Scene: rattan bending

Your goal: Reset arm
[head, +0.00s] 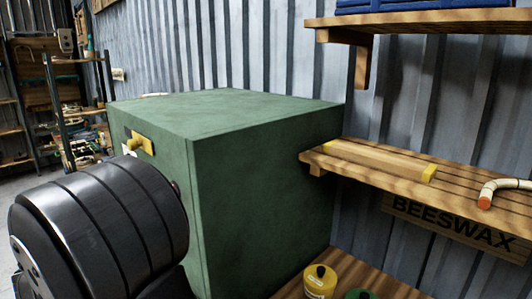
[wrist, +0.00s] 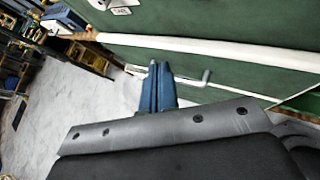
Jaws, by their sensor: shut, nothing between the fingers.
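My gripper (wrist: 155,66) shows in the wrist view as two blue fingers pressed together, with nothing between them. It points toward a green panel, beyond a grey floor. Whether the fingertips touch the rod cannot be told. In the head view only a large black rounded part of my arm shows at the lower left, in front of a green box (head: 265,190); my gripper is hidden there.
A wooden shelf (head: 460,189) at right holds a yellow-ended wooden bar (head: 378,160) and a curved orange-tipped piece (head: 500,190). Below are a BEESWAX sign (head: 455,222) and a yellow jar (head: 320,281). Racks (head: 75,105) stand far left.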

